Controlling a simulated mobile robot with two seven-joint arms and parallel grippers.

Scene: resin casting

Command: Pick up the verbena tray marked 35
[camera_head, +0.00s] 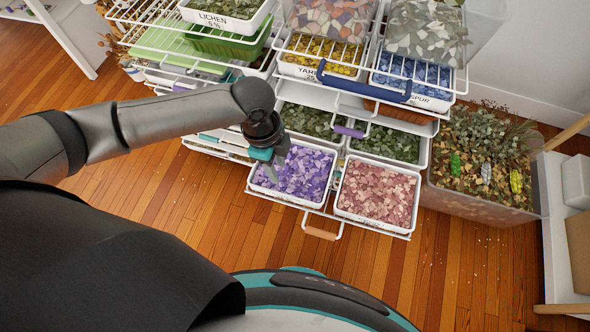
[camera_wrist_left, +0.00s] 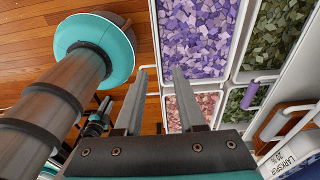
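A white tray of purple pieces (camera_head: 304,172) sits front left in a pulled-out lower wire drawer. It also shows at the top of the left wrist view (camera_wrist_left: 197,38). I can read no name or 35 on it, so I cannot confirm it as the verbena tray. My left gripper (camera_head: 270,172) is at its left side, pointing down. In the left wrist view the fingers (camera_wrist_left: 160,72) are apart with nothing between them gripped; in the picture they lie either side of the tray's left wall. Contact is unclear. My right gripper is out of view.
A tray of pink pieces (camera_head: 378,193) stands right beside the purple one. Green-filled trays (camera_head: 386,143) sit behind. Upper wire shelves with labelled trays (camera_head: 228,18) overhang the back. A bin of dried plants (camera_head: 480,165) stands at right. Wooden floor (camera_head: 190,210) is open at left.

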